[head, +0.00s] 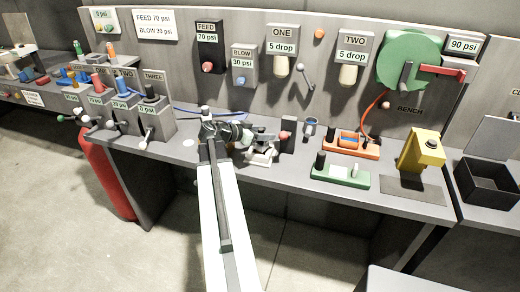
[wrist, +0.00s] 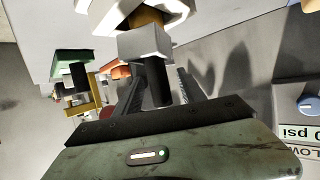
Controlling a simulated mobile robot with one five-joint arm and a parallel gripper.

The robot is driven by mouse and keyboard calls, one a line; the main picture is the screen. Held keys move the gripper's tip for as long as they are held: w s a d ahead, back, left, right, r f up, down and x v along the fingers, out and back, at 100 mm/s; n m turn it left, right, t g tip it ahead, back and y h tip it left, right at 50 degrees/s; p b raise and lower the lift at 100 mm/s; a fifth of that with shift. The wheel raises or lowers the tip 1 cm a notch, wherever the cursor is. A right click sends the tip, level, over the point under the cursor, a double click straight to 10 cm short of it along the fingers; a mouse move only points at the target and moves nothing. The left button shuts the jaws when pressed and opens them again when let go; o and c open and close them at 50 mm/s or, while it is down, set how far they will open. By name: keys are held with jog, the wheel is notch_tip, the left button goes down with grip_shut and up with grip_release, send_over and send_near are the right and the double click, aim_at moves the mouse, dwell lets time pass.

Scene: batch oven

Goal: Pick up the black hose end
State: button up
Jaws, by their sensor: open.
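My gripper (head: 246,134) is over the middle of the bench, beside a small white stand (head: 261,157). In the wrist view my gripper (wrist: 166,68) has its two dark fingers apart. A short black cylinder (wrist: 157,88) shows between them, joined to a pale grey block (wrist: 145,44). It may be the black hose end, but no hose shows on it and I cannot tell for sure. I cannot tell whether the fingers touch it. In the head view my gripper partly hides this spot.
A black block (head: 288,135) with a red knob stands just right of my gripper. A green base (head: 341,177) and an orange base (head: 351,146) lie further right, then a yellow device (head: 424,150). The grey regulator THREE (head: 155,115) stands to the left.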

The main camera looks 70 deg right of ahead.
jog(key=shift+x, duration=0.8)
grip_shut()
dwell(0.7)
